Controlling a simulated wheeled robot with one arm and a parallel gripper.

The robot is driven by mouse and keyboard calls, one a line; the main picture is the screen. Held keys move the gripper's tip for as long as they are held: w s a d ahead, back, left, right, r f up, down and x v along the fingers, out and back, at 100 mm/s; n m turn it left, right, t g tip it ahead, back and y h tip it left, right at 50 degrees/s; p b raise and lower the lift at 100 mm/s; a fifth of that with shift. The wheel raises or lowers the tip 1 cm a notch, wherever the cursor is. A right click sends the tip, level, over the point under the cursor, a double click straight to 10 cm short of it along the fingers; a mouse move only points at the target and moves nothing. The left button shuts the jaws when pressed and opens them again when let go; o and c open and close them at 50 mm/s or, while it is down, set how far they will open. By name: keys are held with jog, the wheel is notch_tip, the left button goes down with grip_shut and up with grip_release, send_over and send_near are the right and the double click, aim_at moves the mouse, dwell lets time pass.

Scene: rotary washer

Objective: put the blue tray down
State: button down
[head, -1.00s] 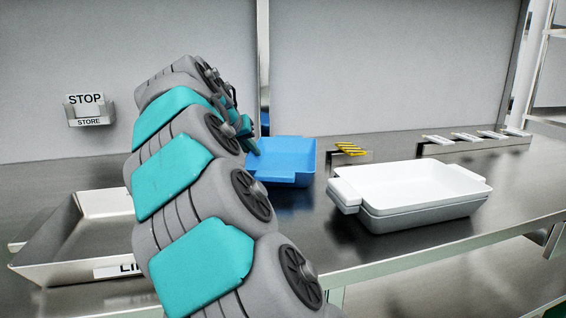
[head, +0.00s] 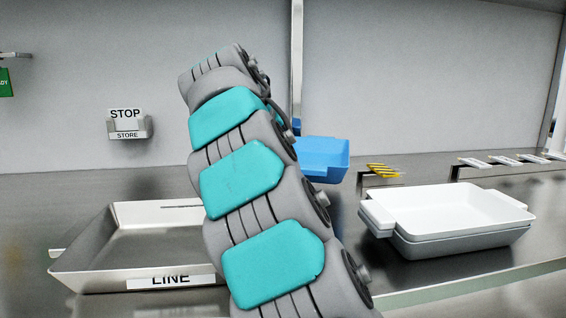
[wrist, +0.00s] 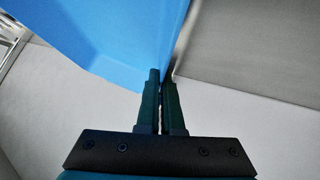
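The blue tray (head: 324,158) is right of my raised arm in the head view, apparently held above the metal counter, its left part hidden by the arm. In the wrist view the blue tray (wrist: 100,40) fills the upper left, with its edge at the fingertips. My gripper (wrist: 161,78) has its fingers almost together, with a thin gap, pinching the tray's edge. In the head view the gripper is hidden behind my arm.
A shallow metal tray labelled LINE (head: 100,278) sits on the counter at left. White stacked trays (head: 450,243) sit at right. Yellow pieces (head: 384,170) and a rack of white pieces (head: 505,160) are behind. A STOP/STORE holder (head: 129,128) is on the back wall.

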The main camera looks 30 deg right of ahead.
jog(key=shift+r, duration=2.15)
jog(key=shift+s+r, duration=0.15)
